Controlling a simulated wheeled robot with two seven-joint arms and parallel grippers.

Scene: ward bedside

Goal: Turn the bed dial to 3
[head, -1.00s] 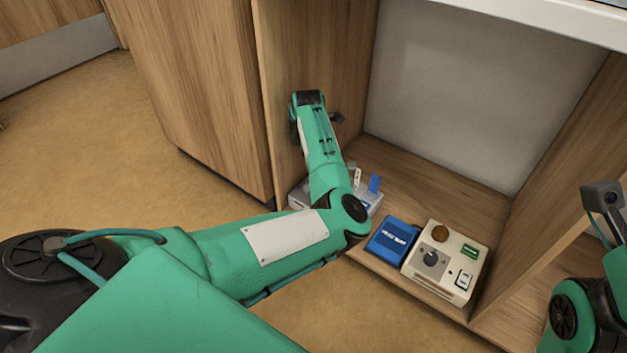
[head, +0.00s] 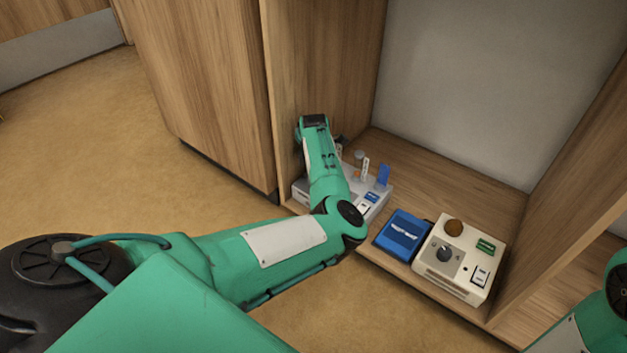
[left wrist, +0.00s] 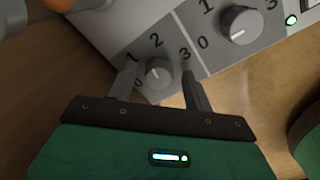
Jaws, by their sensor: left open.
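In the left wrist view a small grey dial (left wrist: 158,74) sits on a grey panel marked 0, 1, 2 and 3. My left gripper (left wrist: 161,88) is open, with one finger on each side of this dial; I cannot tell whether they touch it. The dial's pointer is too small to read surely. A second numbered dial (left wrist: 238,22) is at the upper right. In the head view the pale unit (head: 378,207) is partly behind my left arm, and my left fingers are hidden there. My right gripper is out of view.
A blue box (head: 403,235) and a cream box (head: 452,272) with a dark knob stand to the right on the shelf (head: 485,200). Small bottles and a blue item (head: 383,174) stand by the pale unit. Wooden side walls bound the shelf.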

